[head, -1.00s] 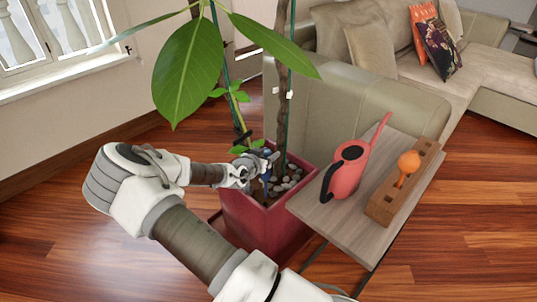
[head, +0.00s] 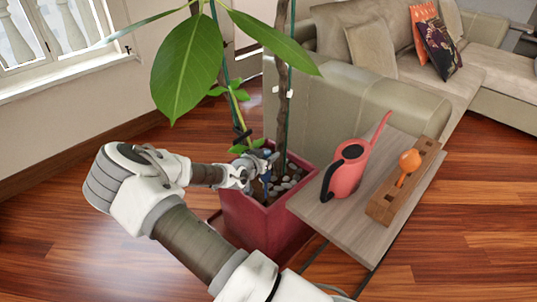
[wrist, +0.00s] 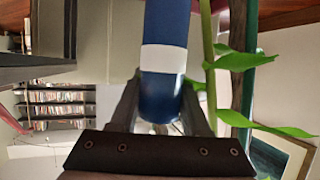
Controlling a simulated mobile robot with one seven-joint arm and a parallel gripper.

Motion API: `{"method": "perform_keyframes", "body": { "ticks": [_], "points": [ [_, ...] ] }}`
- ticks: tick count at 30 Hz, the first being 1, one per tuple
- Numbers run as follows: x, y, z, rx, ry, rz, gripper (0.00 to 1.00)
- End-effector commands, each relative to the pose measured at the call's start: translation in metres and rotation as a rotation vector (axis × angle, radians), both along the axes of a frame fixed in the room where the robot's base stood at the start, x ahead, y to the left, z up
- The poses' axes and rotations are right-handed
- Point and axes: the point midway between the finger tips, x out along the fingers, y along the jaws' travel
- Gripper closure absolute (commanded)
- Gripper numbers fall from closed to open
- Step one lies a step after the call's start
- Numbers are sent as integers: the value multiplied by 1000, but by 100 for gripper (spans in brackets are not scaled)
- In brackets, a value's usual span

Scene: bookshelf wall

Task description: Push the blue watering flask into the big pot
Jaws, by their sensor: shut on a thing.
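The big pot (head: 262,222) is a dark red square planter with grey stones and a tall leafy plant in it. My gripper (head: 264,165) is over the stones inside the pot's rim, beside the plant stems. It is shut on the blue watering flask (wrist: 164,62), which has a white band and shows large between the fingers in the wrist view. In the head view only a small blue part of the flask (head: 266,178) shows, at the fingers. Its lower end is hard to make out, so I cannot tell how deep it sits in the stones.
A wooden side table (head: 325,222) stands right of the pot, bearing a red watering can (head: 345,174) and a wooden block (head: 393,203) with an orange-topped piece (head: 409,162). A sofa (head: 365,110) is behind. Large leaves (head: 188,68) hang above my arm.

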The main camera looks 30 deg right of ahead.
Motion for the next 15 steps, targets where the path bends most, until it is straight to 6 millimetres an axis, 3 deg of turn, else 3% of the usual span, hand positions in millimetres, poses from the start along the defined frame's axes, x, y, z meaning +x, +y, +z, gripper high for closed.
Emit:
{"method": "perform_keyframes", "body": {
  "ticks": [15],
  "points": [
    [0, 0, -17, 0, 0, 0, 100]
  ]
}}
